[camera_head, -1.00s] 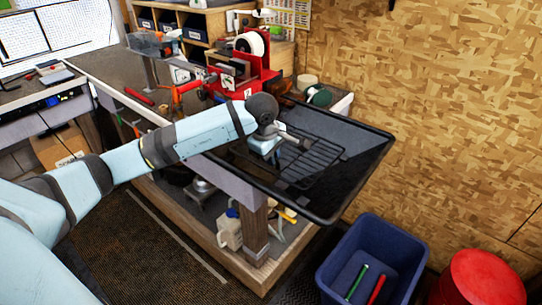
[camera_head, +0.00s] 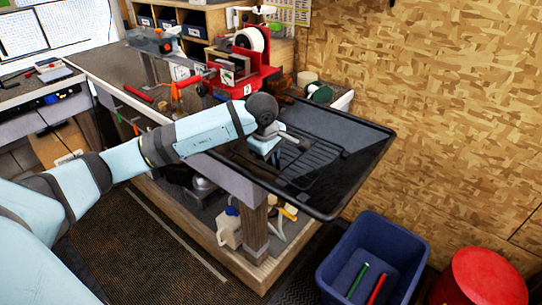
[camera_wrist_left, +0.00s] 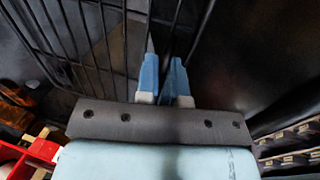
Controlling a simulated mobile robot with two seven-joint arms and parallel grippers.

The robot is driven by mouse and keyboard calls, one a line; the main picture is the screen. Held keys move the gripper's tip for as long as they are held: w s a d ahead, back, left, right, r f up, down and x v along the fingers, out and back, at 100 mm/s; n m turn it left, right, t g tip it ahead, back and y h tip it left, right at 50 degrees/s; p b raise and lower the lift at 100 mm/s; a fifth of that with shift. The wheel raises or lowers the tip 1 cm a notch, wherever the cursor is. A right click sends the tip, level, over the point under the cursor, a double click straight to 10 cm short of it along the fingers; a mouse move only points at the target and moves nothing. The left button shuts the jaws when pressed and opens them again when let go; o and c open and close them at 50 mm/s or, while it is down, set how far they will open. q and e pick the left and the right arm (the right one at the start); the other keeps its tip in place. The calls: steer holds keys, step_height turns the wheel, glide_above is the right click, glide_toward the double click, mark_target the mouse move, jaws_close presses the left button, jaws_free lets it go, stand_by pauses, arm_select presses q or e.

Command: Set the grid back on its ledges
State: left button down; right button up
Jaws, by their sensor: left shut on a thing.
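The black wire grid (camera_head: 318,157) is over the dark tray (camera_head: 374,150) at the end of the bench in the head view. It looks low and close to the tray floor; whether it rests on the ledges cannot be made out. My left gripper (camera_head: 265,150) reaches in from the left above the grid and is shut on it. In the left wrist view the blue fingertips of my left gripper (camera_wrist_left: 163,78) close around a bar of the grid (camera_wrist_left: 85,40). My left arm hides part of the grid and tray. My right gripper is not in view.
A blue bin (camera_head: 372,260) with a green and a red grip stands on the floor, beside a red drum (camera_head: 484,278). A red machine (camera_head: 240,75) stands on the bench behind the tray. The chipboard wall (camera_head: 440,100) is close on the right.

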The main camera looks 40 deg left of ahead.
arm_select(q)
steer(key=shift+f+b, duration=0.55)
steer(key=shift+f, duration=0.1)
steer(key=c, duration=1.2)
jaws_free()
steer(key=shift+o, duration=0.2)
steer(key=v, duration=1.4)
steer(key=shift+b, duration=0.4)
steer(key=shift+f, duration=0.15)
